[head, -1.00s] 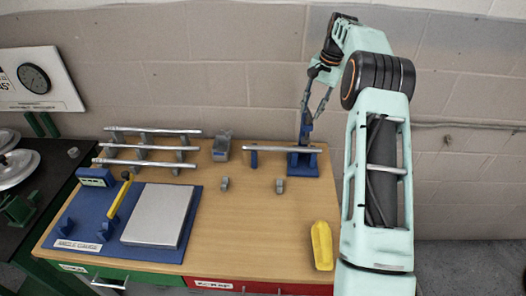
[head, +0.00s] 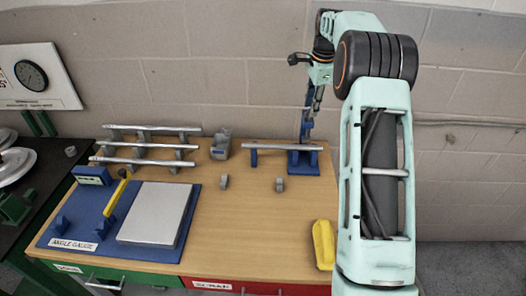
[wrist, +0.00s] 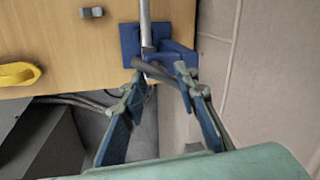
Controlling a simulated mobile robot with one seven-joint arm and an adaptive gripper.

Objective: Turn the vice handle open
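The blue vice (head: 304,162) stands at the back right corner of the wooden bench, with a metal rod (head: 268,148) running into it from the left. In the wrist view the vice (wrist: 131,42) is near the top, and the rod (wrist: 146,20) meets it from above. The vice handle looks like a dark grey bar (wrist: 152,70) lying slantwise at the vice's near side. My gripper (wrist: 159,77) is open, its fingertips on either side of the bar's region. I cannot tell whether they touch it. In the head view the fingers hang over the vice and partly overlap it.
The block wall (wrist: 245,70) is close beside my gripper. A yellow object (head: 323,245) lies at the bench's right edge. Small grey blocks (head: 280,184) stand mid-bench. A rod rack (head: 140,160) and a blue angle gauge board (head: 185,235) are at left.

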